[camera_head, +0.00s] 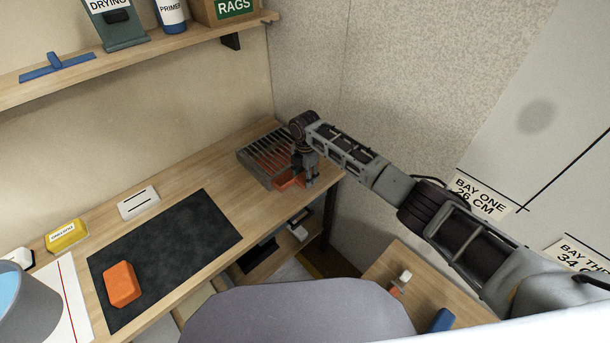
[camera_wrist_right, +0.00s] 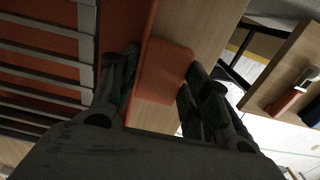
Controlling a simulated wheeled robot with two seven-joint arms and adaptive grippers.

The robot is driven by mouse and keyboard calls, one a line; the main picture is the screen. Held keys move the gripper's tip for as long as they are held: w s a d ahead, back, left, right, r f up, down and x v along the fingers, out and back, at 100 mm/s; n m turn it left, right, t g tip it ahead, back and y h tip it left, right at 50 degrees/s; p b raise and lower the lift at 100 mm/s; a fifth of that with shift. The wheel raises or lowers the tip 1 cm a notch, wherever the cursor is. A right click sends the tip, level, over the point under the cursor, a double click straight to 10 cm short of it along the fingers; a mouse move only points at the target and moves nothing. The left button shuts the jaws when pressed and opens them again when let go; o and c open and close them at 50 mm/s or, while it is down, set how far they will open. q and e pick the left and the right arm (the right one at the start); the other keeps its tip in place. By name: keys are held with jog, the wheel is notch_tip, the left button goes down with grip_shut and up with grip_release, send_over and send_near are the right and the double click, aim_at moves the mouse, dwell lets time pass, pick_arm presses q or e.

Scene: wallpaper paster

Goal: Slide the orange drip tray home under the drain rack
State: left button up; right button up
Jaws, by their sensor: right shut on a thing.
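The grey slatted drain rack (camera_head: 250,157) stands at the far right end of the wooden bench. The orange drip tray (camera_head: 287,181) is under it, with its orange front end showing outside the rack's front side. In the right wrist view, orange tray floor (camera_wrist_right: 40,63) shows below the rack's slats (camera_wrist_right: 45,48). My right gripper (camera_head: 307,181) is at the tray's front. In the wrist view its fingers (camera_wrist_right: 160,88) are on either side of the tray's orange front tab (camera_wrist_right: 166,70), shut on it. The tray's far end is hidden by the rack. My left gripper is not in view.
A dark mat (camera_head: 165,258) with an orange block (camera_head: 122,284) lies on the bench, left of the rack. A wall rises close behind and right of the rack. A shelf (camera_head: 150,62) hangs above.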

jog(key=o, duration=1.4)
jog(key=shift+c, duration=0.2)
notch_tip(320, 180, up, 12)
jog(key=shift+s+f, duration=0.1)
jog(key=shift+s, duration=0.05)
dwell(0.5)
